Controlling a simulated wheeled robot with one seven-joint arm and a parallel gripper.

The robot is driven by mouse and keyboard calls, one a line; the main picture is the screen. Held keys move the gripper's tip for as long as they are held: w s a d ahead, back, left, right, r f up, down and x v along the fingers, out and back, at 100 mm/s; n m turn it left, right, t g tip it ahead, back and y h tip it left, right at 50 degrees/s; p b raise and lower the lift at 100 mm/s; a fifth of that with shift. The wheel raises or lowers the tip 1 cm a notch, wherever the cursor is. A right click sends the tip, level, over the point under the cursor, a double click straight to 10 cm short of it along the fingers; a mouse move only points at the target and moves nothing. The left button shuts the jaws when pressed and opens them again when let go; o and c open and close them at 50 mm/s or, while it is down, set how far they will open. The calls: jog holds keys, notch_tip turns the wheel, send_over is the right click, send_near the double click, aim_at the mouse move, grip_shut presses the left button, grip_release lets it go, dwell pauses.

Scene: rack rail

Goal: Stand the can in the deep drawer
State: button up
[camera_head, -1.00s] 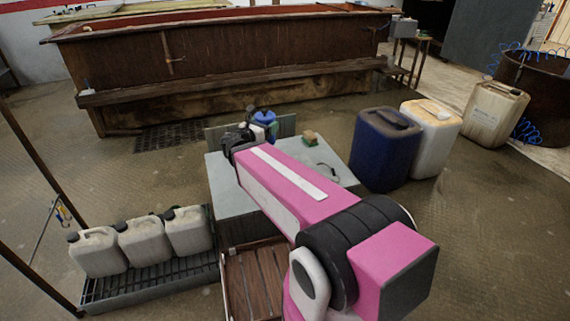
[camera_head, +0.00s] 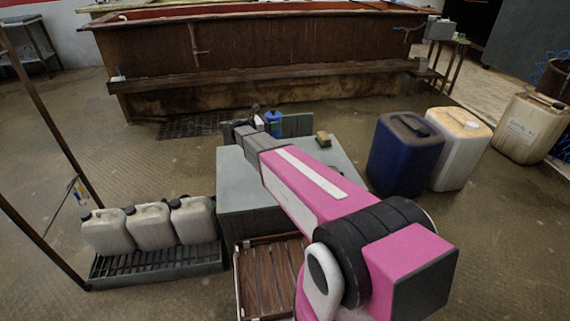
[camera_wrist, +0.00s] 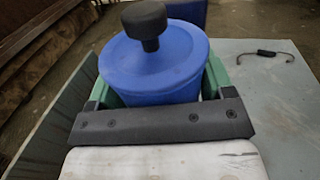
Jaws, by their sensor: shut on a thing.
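The can is a blue cylinder with a black knob on top; it shows large in the wrist view (camera_wrist: 150,62) and small in the head view (camera_head: 273,118). My gripper (camera_wrist: 160,82) is shut on it, with a green finger on each side. The can looks upright, near the far edge of the grey cabinet (camera_head: 235,185). Its base is hidden, so I cannot tell whether it touches anything. A wooden slatted drawer or tray (camera_head: 262,283) is at the cabinet's near side, partly behind my arm. A grey panel (camera_head: 298,124) stands at the cabinet's far side. I cannot tell which is the deep drawer.
Several pale jugs stand on a grated tray (camera_head: 160,268) to the left. A blue jug (camera_head: 404,155) and a white jug (camera_head: 458,150) stand to the right.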

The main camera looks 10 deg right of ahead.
jog(key=shift+s+d+f, duration=0.55)
jog(key=shift+s+f, duration=1.2)
jog(key=shift+s, duration=0.05)
jog(key=shift+s+d+f, duration=0.55)
jog(key=shift+s+f, duration=1.25)
jog(key=shift+s+d+f, duration=0.55)
jog(key=shift+s+f, duration=1.2)
jog(key=shift+s, duration=0.05)
jog(key=shift+f, duration=0.2)
jog(key=o, duration=1.3)
jog(key=shift+a+r, duration=0.1)
jog(key=shift+r, duration=0.1)
jog(key=a, duration=0.4)
jog(key=s+a, duration=0.1)
jog(key=a, duration=0.2)
jog(key=s+a, duration=0.1)
jog(key=a, duration=0.3)
jog(key=shift+s+a, duration=0.15)
jog(key=shift+a, duration=0.15)
